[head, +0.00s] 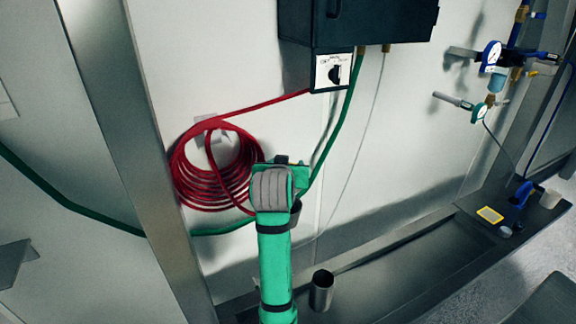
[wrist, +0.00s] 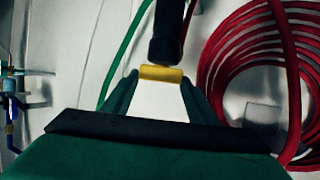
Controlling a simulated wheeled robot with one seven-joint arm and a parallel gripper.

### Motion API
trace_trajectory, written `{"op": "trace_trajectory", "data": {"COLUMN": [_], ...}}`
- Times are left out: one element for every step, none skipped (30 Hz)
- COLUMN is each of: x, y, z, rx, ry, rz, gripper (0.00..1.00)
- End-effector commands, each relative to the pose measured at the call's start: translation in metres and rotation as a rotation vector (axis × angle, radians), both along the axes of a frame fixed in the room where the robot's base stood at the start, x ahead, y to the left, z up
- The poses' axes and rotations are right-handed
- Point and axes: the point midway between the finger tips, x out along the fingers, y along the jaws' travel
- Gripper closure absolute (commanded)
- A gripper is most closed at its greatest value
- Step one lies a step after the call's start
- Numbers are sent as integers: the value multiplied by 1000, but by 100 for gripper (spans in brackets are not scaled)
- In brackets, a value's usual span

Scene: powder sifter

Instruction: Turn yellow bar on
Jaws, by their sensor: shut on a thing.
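The yellow bar (wrist: 161,73) shows in the wrist view as a short, level bar at the lower end of a black cylindrical part (wrist: 168,32). My gripper (wrist: 160,79) has a dark green finger at each end of the bar and is shut on it. In the head view my green arm reaches up toward the wall beside the red hose, and it hides the bar and my fingertips.
A coiled red hose (head: 187,170) hangs left of my arm. A green hose (head: 344,115) runs down from a black box (head: 357,22) with a dial switch (head: 333,71). A metal cup (head: 321,291) stands below. Gauges (head: 491,56) and pipes are at the right.

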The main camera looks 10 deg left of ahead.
Motion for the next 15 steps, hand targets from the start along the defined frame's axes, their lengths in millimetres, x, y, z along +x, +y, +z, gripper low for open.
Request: {"op": "trace_trajectory", "data": {"x": [0,0,0,0,0,0,0,0,1,1,1,1,1,2,2], "y": [4,5,6,6,7,8,8,8,9,10,10,11,11,11,12], "z": [0,0,0,0,0,0,0,0,0,0,0,0,0,0,0], "rx": [-1,-2,-1,-1,-1,0,-1,-1,-1,-2,0,-1,-1,-2,-2], "ry": [0,0,1,1,1,2,2,1,1,2,2,2,1,1,3], "rz": [-40,-67,-105,-134,-163,-200,-229,-258,-295,-324,-352,-391,-420,-448,-487], "gripper": [70,70,70,70,70,70,70,70,70,70,70,70,70,70,70]}}
